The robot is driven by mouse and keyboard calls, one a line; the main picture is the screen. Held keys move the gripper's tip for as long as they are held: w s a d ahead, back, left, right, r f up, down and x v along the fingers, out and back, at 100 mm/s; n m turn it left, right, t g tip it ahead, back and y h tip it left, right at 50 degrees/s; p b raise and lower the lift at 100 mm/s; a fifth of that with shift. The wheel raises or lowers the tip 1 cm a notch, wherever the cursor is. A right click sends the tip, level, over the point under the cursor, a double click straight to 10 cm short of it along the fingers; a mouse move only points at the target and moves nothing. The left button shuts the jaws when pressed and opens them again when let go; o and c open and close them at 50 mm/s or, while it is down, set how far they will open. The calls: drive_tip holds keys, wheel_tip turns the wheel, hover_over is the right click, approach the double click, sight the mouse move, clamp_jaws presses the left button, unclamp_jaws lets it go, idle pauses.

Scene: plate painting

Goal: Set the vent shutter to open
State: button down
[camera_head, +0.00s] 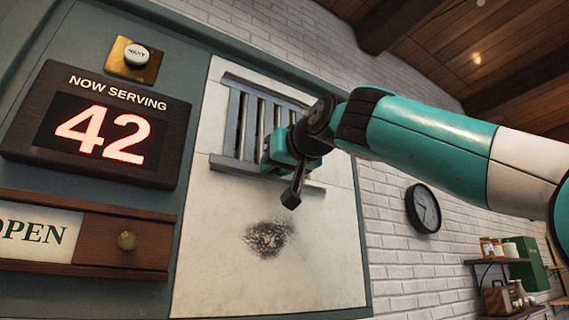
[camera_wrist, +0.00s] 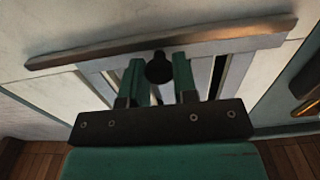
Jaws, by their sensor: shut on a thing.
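The vent shutter (camera_head: 231,128) is a grey metal grille with vertical slats and dark gaps, set on a pale panel. Part of it is hidden behind my arm. In the wrist view its slats (camera_wrist: 219,72) and metal rail (camera_wrist: 110,57) show. A dark round knob (camera_wrist: 159,68) stands out from the shutter near the rail. My gripper (camera_wrist: 156,74) has its green fingers on either side of the knob, closed on it. In the head view my gripper (camera_head: 277,152) is against the shutter's right part, and the knob is hidden there.
Left of the panel are a "NOW SERVING 42" display (camera_head: 98,125), a round button (camera_head: 137,55) and an OPEN sign slider with a brass knob (camera_head: 127,240). A dark smudge (camera_head: 269,238) marks the panel below the shutter. A clock (camera_head: 423,208) and shelves are at right.

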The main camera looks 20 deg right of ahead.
drive_tip(key=shift+s+a, duration=0.15)
drive_tip(key=shift+a, duration=0.25)
drive_tip(key=c, duration=1.2)
unclamp_jaws()
drive_tip(key=shift+o, duration=1.4)
drive_tip(key=shift+a, duration=0.2)
drive_tip(key=s+d, duration=0.2)
drive_tip(key=s, duration=0.6)
drive_tip(key=s+d+b, duration=0.1)
drive_tip(key=s+d, duration=0.1)
drive_tip(key=s, duration=0.7)
